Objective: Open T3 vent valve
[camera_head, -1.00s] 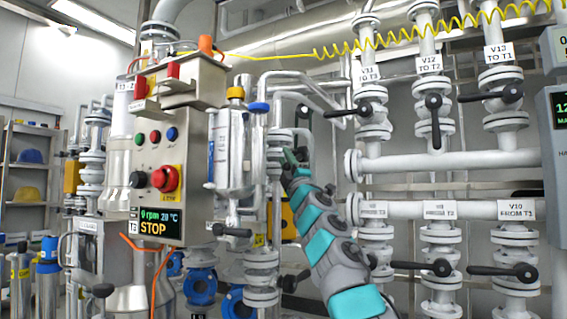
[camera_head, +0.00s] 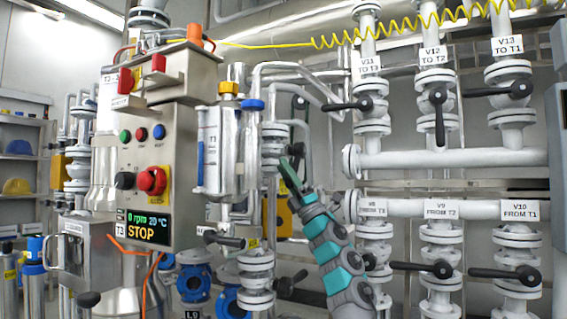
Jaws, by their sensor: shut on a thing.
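The T3 control box (camera_head: 160,170) shows 0 rpm, 20 °C and STOP. Right of it stands a metal vessel marked T3 (camera_head: 213,150), with yellow and blue caps on top. A white flanged valve (camera_head: 272,148) sits on the pipe just right of that vessel; I take it for the vent valve, but see no label on it. My gripper (camera_head: 288,172), dark with green fingers, is at the right side of this valve, shut on what looks like its dark handle (camera_head: 298,151). The handle is mostly hidden, so its angle cannot be told.
Valves V11 (camera_head: 372,104), V12 (camera_head: 437,97) and V13 (camera_head: 515,90) with black levers stand at the upper right. Valves from T3, T2 and T1 are below them. A yellow coiled hose (camera_head: 400,35) hangs above. Blue flanged valves (camera_head: 195,283) are low down.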

